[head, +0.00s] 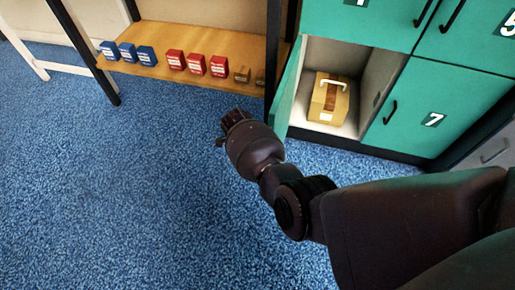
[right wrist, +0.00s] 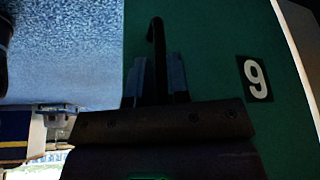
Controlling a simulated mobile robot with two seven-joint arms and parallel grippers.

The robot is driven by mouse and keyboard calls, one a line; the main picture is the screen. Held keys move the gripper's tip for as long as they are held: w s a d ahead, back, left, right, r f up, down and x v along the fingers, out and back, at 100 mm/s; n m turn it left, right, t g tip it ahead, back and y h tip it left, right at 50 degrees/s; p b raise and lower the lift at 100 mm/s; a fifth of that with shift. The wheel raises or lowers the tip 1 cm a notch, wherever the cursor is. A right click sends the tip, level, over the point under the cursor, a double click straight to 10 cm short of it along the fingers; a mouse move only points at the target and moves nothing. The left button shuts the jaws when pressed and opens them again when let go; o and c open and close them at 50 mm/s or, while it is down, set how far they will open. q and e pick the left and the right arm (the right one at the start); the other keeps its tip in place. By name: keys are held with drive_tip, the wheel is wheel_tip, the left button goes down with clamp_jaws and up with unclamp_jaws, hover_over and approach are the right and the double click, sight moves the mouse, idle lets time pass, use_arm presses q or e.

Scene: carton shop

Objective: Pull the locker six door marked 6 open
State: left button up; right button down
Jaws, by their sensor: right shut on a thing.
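The green locker six door (head: 287,98) stands swung out to the left in the head view, seen nearly edge-on. Its compartment is open and holds a brown carton (head: 328,100) with a white handle. In the right wrist view the door face (right wrist: 215,60) carries a number plate (right wrist: 255,78), a 6 shown upside down so it reads like a 9. My right gripper (head: 230,120) is left of the door in the head view. In the right wrist view it (right wrist: 158,78) is shut on the dark door handle (right wrist: 156,35). My left gripper is not in view.
Door 7 (head: 410,112) is closed right of the open compartment, with more closed green doors above. A wooden shelf (head: 205,45) at the back left holds blue, red and brown small boxes. Blue carpet (head: 120,190) is clear left of my arm.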

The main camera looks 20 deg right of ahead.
drive_tip(key=c, duration=1.2)
unclamp_jaws()
drive_tip(key=shift+w+d+r, duration=0.2)
drive_tip(key=shift+w+d, duration=0.05)
drive_tip(key=shift+d, duration=0.2)
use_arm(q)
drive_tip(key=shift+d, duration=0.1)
use_arm(e)
drive_tip(key=shift+o, duration=0.2)
drive_tip(key=shift+s+a, duration=0.1)
drive_tip(key=shift+a, duration=0.05)
drive_tip(key=shift+f, duration=0.1)
drive_tip(key=shift+a, duration=0.1)
drive_tip(key=shift+a+r, duration=0.15)
drive_tip(key=shift+r, duration=0.25)
use_arm(q)
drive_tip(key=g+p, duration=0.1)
drive_tip(key=p, duration=0.1)
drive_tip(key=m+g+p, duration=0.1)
drive_tip(key=p, duration=0.1)
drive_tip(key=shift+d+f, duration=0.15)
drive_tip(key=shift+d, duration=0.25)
use_arm(e)
drive_tip(key=v, duration=1)
